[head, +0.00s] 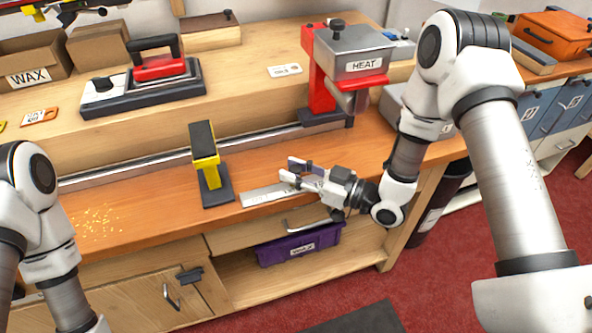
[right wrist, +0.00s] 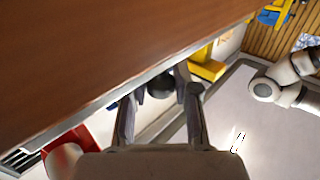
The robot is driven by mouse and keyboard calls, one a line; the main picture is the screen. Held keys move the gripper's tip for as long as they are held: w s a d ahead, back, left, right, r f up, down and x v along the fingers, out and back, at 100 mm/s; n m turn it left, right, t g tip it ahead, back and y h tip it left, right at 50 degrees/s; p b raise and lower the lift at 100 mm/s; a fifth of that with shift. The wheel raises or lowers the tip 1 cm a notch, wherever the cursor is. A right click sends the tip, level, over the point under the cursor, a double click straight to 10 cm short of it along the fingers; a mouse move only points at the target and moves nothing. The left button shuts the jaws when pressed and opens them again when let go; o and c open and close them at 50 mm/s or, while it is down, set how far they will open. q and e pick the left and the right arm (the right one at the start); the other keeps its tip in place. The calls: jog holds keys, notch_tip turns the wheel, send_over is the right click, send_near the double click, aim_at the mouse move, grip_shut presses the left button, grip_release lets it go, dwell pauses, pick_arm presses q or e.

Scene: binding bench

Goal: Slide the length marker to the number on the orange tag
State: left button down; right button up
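The orange tag (head: 39,116) lies on the raised shelf at the left; its number is too small to read. A pale ruler-like strip (head: 264,194) lies on the bench, right of a yellow stand with a black top (head: 206,170). My right gripper (head: 290,171) points left just above the strip's right end, its fingers apart. In the right wrist view a dark round piece (right wrist: 160,86) shows between or beyond the fingers; I cannot tell whether it is the length marker or whether they touch it. My left arm enters at the left; its gripper is out of view.
A metal rail (head: 120,172) runs along the raised shelf's foot. A red press marked HEAT (head: 318,75) stands behind my right gripper. A white tag (head: 285,70) lies on the shelf. The bench's front left is mostly clear.

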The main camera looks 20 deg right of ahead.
jog(key=shift+o, duration=1.3)
jog(key=shift+d, duration=0.1)
jog(key=v, duration=1.2)
